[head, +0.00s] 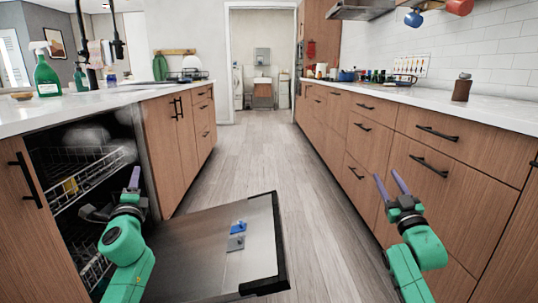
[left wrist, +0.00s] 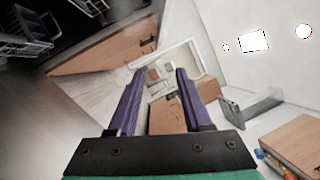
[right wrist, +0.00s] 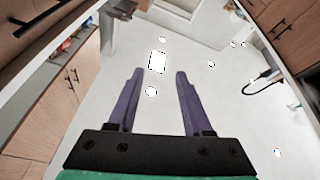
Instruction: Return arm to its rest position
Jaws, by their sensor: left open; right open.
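My left gripper (head: 134,180) is raised in front of the open dishwasher on the left side of the head view. In the left wrist view its two purple fingers (left wrist: 160,90) stand apart with nothing between them. My right gripper (head: 391,186) is raised in front of the drawers on the right side of the head view. In the right wrist view its purple fingers (right wrist: 156,90) are apart and empty. Both green forearms come up from the bottom of the head view.
The dishwasher door (head: 205,262) lies folded down across the aisle, with a blue and a grey piece (head: 237,235) on it. Its racks (head: 85,175) show at left. Counters line both sides. The wooden floor (head: 258,150) between them is clear.

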